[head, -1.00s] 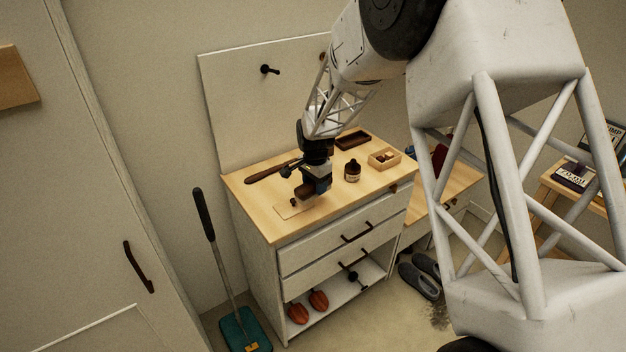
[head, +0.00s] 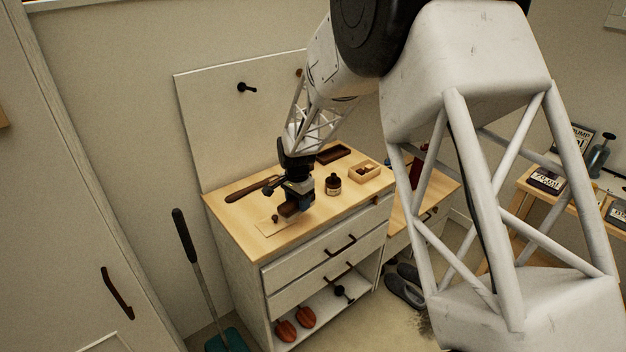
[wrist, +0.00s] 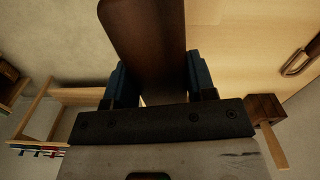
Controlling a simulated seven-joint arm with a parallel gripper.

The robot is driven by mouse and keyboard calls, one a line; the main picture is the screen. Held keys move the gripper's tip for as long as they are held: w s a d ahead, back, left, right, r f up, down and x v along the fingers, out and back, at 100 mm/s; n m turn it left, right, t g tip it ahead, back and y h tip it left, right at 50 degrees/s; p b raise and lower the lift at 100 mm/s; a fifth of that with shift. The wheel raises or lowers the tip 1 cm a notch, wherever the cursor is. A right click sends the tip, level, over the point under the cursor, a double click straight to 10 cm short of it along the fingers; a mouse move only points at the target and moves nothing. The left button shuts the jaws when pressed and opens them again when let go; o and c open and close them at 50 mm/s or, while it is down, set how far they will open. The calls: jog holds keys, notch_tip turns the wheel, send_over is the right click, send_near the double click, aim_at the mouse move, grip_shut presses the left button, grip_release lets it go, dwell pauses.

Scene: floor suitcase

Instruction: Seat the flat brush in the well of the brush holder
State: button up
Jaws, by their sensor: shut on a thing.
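My gripper (head: 294,207) is low over the front left of the wooden cabinet top. It is shut on a dark brown wooden thing, which looks like the flat brush (head: 289,211). In the wrist view the brush (wrist: 145,45) shows as a broad brown piece between the two blue fingers of my gripper (wrist: 153,85). The brush's lower end is hidden, and I cannot tell whether it touches the top. No brush holder is clear: a small light wooden box (head: 353,169) with dark contents and a dark tray (head: 321,157) stand at the back right.
A dark bottle (head: 333,187) stands just right of my gripper. A long brown-handled tool (head: 240,193) lies behind it at left. A small dark knob-like thing (head: 275,218) is close by on a pale rectangle (head: 268,229). A backboard (head: 215,125) rises behind the cabinet top.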

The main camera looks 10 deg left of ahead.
jog(key=shift+m, duration=0.4)
jog(key=w+d, duration=0.4)
jog(key=d, duration=0.2)
jog(key=w+d, duration=0.4)
jog(key=d, duration=0.1)
jog(key=w+d, duration=0.4)
jog(key=d, duration=0.2)
jog(key=shift+w+d+f, duration=0.1)
jog(key=shift+d+f, duration=0.25)
jog(key=shift+f, duration=0.05)
jog(key=w+d, duration=0.3)
jog(key=d, duration=0.4)
jog(key=w+d+m, duration=0.1)
jog(key=w+d, duration=0.2)
jog(key=d, duration=0.3)
jog(key=shift+w+d, duration=0.35)
jog(key=shift+a+r, duration=0.1)
send_over(333, 155)
jog(key=shift+s+d, duration=0.25)
jog(key=shift+w+a, duration=0.3)
jog(key=shift+f, duration=1.75)
jog(key=shift+f, duration=0.25)
